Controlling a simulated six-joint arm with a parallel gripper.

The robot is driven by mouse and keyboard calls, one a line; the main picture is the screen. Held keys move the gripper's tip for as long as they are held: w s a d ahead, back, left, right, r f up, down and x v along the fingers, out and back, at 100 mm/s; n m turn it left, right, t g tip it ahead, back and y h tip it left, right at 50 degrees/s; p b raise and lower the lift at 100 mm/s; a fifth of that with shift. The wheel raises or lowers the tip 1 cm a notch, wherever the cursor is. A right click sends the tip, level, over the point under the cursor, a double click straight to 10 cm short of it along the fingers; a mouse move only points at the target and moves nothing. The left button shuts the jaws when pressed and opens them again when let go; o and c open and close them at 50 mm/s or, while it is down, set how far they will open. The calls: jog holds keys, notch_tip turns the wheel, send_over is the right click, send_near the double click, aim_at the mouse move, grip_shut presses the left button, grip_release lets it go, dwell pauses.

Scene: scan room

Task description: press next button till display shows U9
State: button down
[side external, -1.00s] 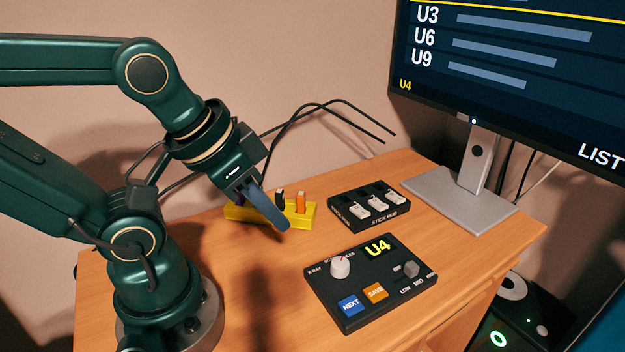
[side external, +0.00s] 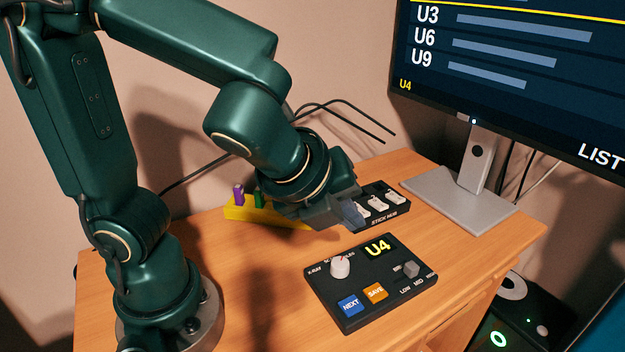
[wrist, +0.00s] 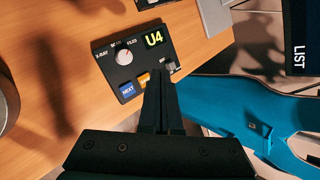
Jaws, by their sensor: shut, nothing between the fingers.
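The black control panel (side external: 335,298) lies on the desk. Its display (side external: 378,247) reads U4 in yellow, and the wrist view shows the same display (wrist: 154,39). The blue NEXT button (side external: 350,305) is at the panel's lower left, beside the orange SAVE button (side external: 375,293). In the wrist view the NEXT button (wrist: 128,91) is uncovered, while the SAVE button (wrist: 144,79) is partly hidden by the fingers. My gripper (side external: 352,214) is shut and empty, above and behind the panel, apart from it. Its shut fingers (wrist: 158,85) also show in the wrist view.
The stick hub (side external: 385,205) is behind the panel, partly hidden by my gripper. A yellow holder (side external: 240,213) with coloured sticks stands at the back left. The monitor (side external: 500,70) shows a list and a small U4. The desk left of the panel is clear.

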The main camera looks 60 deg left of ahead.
aim_at(349, 309)
jog(key=shift+s+d+f+m+h, duration=0.1)
jog(key=shift+s+d+f+m, duration=0.15)
jog(key=shift+d, duration=0.25)
jog(key=shift+s+d+f+m+h, duration=0.1)
jog(key=shift+d+f+m, duration=0.2)
jog(key=shift+d, duration=0.25)
jog(key=shift+s+d+f+m+h, duration=0.1)
jog(key=shift+s+d+f+m, duration=0.1)
jog(key=shift+d+m, duration=0.25)
jog(key=shift+f, duration=4.4)
jog(key=shift+f, duration=0.1)
jog(key=shift+f, duration=0.35)
jog(key=shift+f, duration=0.4)
jog(key=shift+r, duration=0.85)
